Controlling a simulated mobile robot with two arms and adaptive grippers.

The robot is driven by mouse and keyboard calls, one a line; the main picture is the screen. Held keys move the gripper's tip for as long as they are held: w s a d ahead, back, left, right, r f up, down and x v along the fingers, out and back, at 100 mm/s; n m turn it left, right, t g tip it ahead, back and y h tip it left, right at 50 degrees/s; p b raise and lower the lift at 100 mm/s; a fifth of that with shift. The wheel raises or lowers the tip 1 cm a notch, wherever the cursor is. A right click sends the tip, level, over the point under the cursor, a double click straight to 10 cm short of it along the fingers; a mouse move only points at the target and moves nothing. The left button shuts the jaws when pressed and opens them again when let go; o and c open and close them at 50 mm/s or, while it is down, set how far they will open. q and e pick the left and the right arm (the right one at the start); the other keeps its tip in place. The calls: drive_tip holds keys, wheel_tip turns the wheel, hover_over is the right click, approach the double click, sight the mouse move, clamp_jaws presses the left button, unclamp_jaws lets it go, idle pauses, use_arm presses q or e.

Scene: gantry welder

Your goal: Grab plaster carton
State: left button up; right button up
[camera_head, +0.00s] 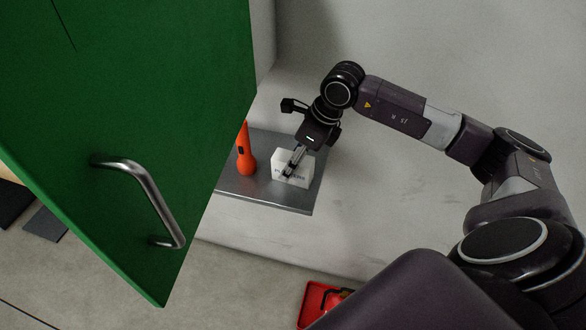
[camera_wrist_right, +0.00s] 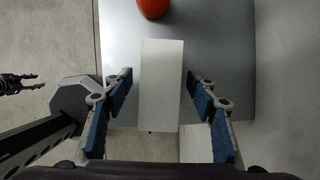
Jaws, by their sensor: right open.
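The plaster carton is a small white box (camera_head: 300,170) with dark lettering, standing on a grey metal shelf (camera_head: 262,196). In the right wrist view the carton (camera_wrist_right: 161,85) lies between the two blue-padded fingers of my right gripper (camera_wrist_right: 160,80), with a gap on each side. In the head view my right gripper (camera_head: 291,165) reaches down at the carton and hides part of its front. It is open. A small dark gripper, apparently my left one (camera_wrist_right: 22,83), shows at the left edge of the wrist view, its fingers apart and empty.
A large green door (camera_head: 120,120) with a metal handle (camera_head: 150,195) fills the left. A red object (camera_head: 318,302) lies below on the floor.

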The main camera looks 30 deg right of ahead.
drive_tip(key=shift+c, duration=0.7)
drive_tip(key=c, duration=1.1)
